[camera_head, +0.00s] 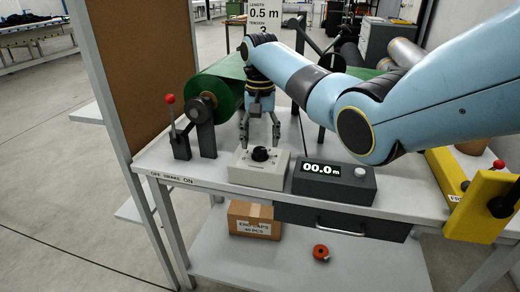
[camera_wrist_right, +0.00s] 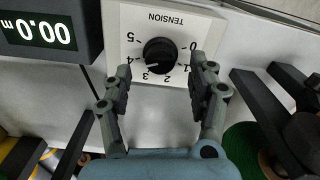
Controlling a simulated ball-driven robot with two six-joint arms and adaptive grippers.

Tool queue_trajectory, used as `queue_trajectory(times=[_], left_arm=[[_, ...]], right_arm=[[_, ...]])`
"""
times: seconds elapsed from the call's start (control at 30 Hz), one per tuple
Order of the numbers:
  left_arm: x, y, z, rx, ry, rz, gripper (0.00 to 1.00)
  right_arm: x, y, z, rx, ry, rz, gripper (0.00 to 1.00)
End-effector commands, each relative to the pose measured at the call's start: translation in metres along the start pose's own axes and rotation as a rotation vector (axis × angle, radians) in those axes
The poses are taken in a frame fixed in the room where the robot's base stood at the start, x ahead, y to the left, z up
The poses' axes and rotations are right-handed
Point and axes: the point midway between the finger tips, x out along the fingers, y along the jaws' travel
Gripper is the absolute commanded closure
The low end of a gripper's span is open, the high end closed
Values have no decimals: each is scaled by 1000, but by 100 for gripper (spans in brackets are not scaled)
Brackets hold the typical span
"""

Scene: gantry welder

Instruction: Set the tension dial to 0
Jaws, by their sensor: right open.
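The tension dial is a black round knob (camera_head: 260,154) on a pale box (camera_head: 246,175) on the bench. In the right wrist view the knob (camera_wrist_right: 160,52) sits in a ring of numbers 0 to 5 under the word TENSION. Its light mark appears to point near 3; the 0 is on the right side of the ring. My right gripper (camera_head: 261,143) is open and empty, pointing down just behind the knob. In the wrist view its fingers lie apart, to either side below the knob, not visibly touching it. My left gripper is not in view.
A black counter box (camera_head: 334,183) reading 00.0 m stands right of the dial box. A brake lever with a red ball (camera_head: 170,99) and a green roll (camera_head: 215,95) are at the left. A yellow bracket (camera_head: 480,205) is at the right. A sign (camera_head: 264,14) reads 0.5 m.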

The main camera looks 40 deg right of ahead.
Motion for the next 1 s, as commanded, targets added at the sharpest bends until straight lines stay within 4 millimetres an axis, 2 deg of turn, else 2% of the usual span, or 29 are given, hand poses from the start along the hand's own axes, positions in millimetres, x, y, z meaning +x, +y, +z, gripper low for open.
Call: queue_trajectory(times=[0.1,0.2,0.57,0.9,1.0], left_arm=[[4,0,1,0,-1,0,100],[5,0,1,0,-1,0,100],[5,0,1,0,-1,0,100],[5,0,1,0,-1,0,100],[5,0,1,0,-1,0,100]], right_arm=[[20,0,0,0,-1,0,41],[29,0,0,-1,0,0,41],[34,0,0,-1,1,-1,41],[33,0,0,-1,1,-1,86],[33,0,0,-1,1,-1,96]])
